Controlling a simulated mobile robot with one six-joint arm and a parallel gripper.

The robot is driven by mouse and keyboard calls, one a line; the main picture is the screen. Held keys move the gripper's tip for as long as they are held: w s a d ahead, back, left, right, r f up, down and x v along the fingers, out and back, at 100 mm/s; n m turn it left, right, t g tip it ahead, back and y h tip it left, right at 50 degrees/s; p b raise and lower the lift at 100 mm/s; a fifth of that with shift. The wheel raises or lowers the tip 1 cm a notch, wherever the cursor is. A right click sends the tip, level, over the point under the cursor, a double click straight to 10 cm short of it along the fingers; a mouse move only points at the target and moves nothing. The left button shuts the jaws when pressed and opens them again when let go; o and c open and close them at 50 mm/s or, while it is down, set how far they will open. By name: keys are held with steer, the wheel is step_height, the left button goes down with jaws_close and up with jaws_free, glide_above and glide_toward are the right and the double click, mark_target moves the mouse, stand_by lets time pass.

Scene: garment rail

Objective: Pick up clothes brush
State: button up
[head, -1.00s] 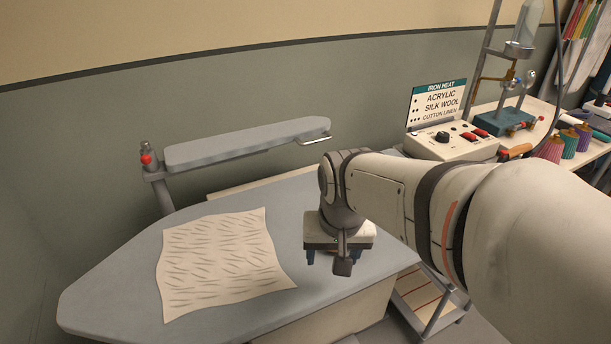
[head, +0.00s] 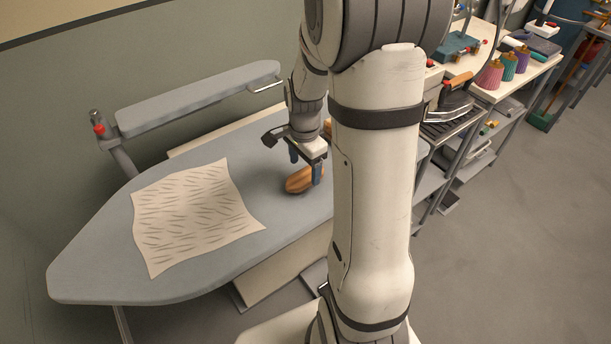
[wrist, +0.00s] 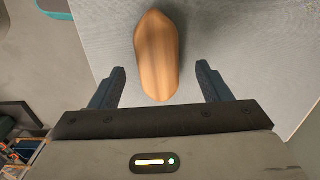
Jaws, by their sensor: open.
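The clothes brush (head: 298,181) shows as a brown, wooden, oval body lying on the grey ironing board (head: 90,262). In the wrist view, the brush (wrist: 158,52) points lengthwise toward my gripper (wrist: 161,85), and its near end lies between the two dark fingertips. The fingers are open, with a gap on each side of the brush. In the head view, my gripper (head: 305,170) is right at the brush and hides part of it. I cannot tell its exact height above the board. The bristles are not visible.
A padded sleeve arm (head: 200,97) runs above the board's back edge. An iron (head: 448,105) and thread cones (head: 490,75) stand to the right. My arm hides the board's right end.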

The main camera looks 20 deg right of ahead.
mark_target(305, 174)
steer(key=shift+s+f, duration=0.1)
steer(key=shift+f, duration=1.8)
steer(key=shift+c, duration=0.4)
steer(key=c, duration=1)
steer(key=shift+r, duration=0.15)
step_height(305, 174, up, 10)
steer(key=shift+f, duration=0.1)
steer(key=shift+c, duration=0.2)
